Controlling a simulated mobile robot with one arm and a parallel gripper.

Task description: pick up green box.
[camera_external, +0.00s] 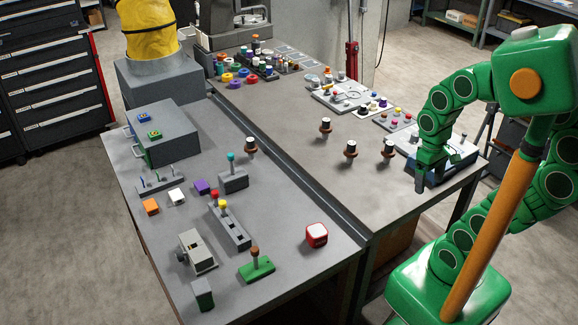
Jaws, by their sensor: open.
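A small dark green box (202,294) stands upright near the front left corner of the near grey table. My green arm reaches in from the right. My gripper (421,184) points down at the right end of the far table, beside a flat grey panel, well to the right of and behind the box. The gripper is open, with nothing seen between its fingers; the fingertips are small and dark in this view. Nothing hides the box.
A green-based lever (257,269), a grey device (197,252) and a slotted block (230,230) stand near the box. A red-and-white cube (316,235) sits to the right. Orange (151,207) and white (177,197) cubes lie behind. Several knobs stand on the far table (300,170).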

